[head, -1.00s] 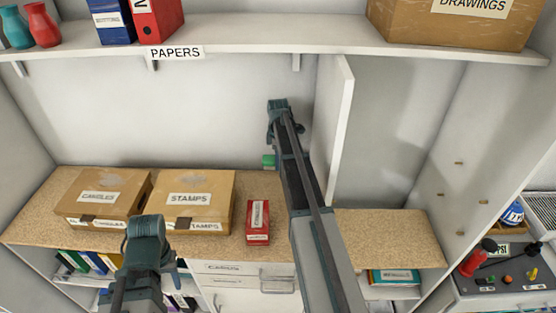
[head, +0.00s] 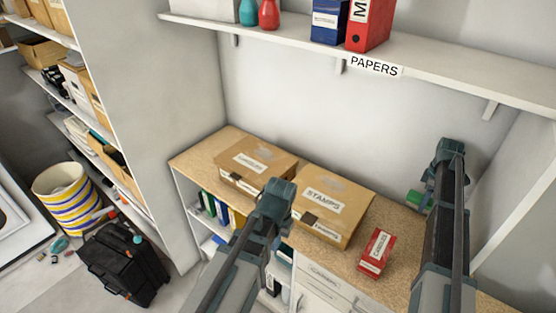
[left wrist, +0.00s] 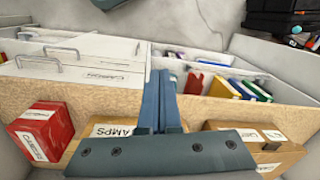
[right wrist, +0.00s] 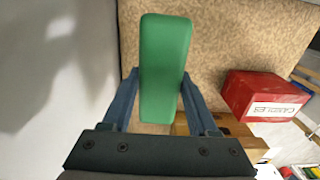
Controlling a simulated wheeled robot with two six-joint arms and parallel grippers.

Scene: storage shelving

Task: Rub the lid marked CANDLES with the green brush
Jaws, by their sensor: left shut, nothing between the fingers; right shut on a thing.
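My left gripper (head: 280,192) is shut and empty in front of these boxes. Its closed fingers (left wrist: 160,100) show in the left wrist view. My right gripper (right wrist: 162,100) is shut on the green brush (right wrist: 165,60), to the right of the red box. The brush (head: 416,199) is partly hidden by my right arm in the head view. I cannot tell whether it touches the counter.
A red box (head: 377,250) with a label stands between the STAMPS box and my right arm. The PAPERS shelf (head: 420,78) overhangs the counter (head: 226,142). A white upright panel (head: 520,210) is right of my right arm. A black bag (head: 120,262) lies on the floor at left.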

